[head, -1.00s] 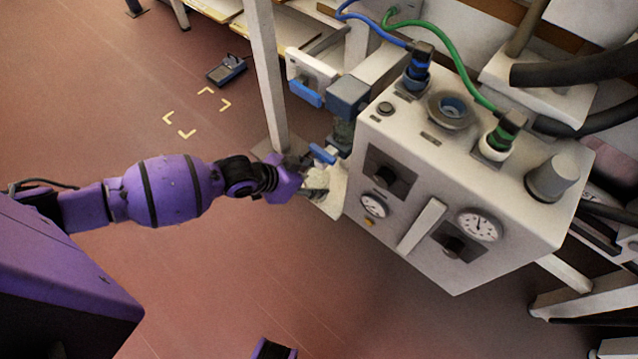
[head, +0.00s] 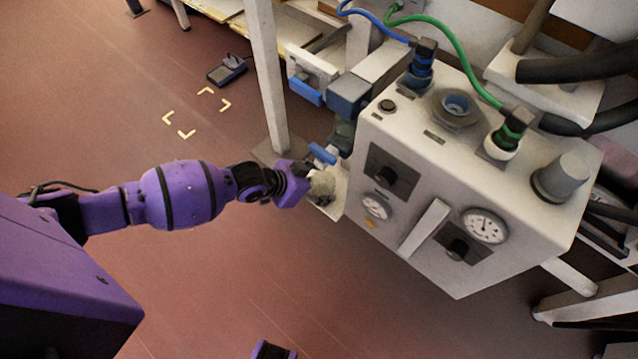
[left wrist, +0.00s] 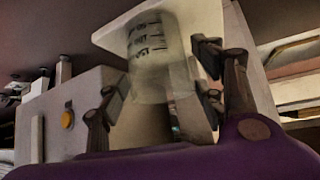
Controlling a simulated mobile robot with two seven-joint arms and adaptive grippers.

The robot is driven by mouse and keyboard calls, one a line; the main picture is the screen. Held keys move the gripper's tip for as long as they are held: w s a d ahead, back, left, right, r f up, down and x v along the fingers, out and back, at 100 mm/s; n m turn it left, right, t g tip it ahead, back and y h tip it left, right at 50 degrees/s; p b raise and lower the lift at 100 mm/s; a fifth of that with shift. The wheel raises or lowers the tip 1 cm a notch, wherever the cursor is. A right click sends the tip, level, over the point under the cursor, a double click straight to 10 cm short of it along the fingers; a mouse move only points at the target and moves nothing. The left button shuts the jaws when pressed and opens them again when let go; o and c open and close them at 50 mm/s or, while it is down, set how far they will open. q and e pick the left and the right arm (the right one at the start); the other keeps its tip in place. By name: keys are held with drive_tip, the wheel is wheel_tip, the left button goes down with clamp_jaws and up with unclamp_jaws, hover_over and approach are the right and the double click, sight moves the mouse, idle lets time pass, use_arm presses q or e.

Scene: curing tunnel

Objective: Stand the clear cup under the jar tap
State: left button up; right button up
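The clear cup shows in the left wrist view (left wrist: 152,55) as a hazy, see-through body with dark printed marks. In the head view the cup (head: 322,184) is a pale blur at my left gripper's tip. My left gripper (left wrist: 160,90) has one finger on each side of the cup, close to its walls; I cannot tell whether they touch. A pale plate (left wrist: 110,38) lies at the cup's marked end; contact is unclear. The jar tap with its blue handle (head: 322,153) is just behind the cup, below the dark jar (head: 343,135). My right gripper is not in view.
The pale machine box (head: 410,175) with gauges and knobs stands close on the right. A white post (head: 264,80) rises behind my left gripper. A small dark device (head: 227,70) and yellow corner marks (head: 186,134) lie on the open floor at left.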

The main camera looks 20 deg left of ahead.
use_arm(q)
drive_tip(key=shift+r, duration=0.1)
drive_tip(key=shift+r, duration=0.2)
drive_tip(key=shift+p+v, duration=1.7)
drive_tip(key=shift+v, duration=4.25)
drive_tip(key=s+d+f+n, duration=0.2)
drive_tip(key=s+d+f, duration=0.15)
drive_tip(key=s, duration=0.55)
drive_tip(key=s+d+f+n, duration=0.1)
drive_tip(key=s+d+f, duration=0.25)
drive_tip(key=s, duration=0.55)
drive_tip(key=s+a+n+y, duration=0.2)
drive_tip(key=s, duration=0.6)
drive_tip(key=s+a+n+y, duration=0.2)
drive_tip(key=s+a+y, duration=0.1)
drive_tip(key=s, duration=0.6)
drive_tip(key=shift+s+a+f+g+y, duration=0.2)
drive_tip(key=shift+s+f+g+y, duration=0.05)
drive_tip(key=shift+s+g+y, duration=0.05)
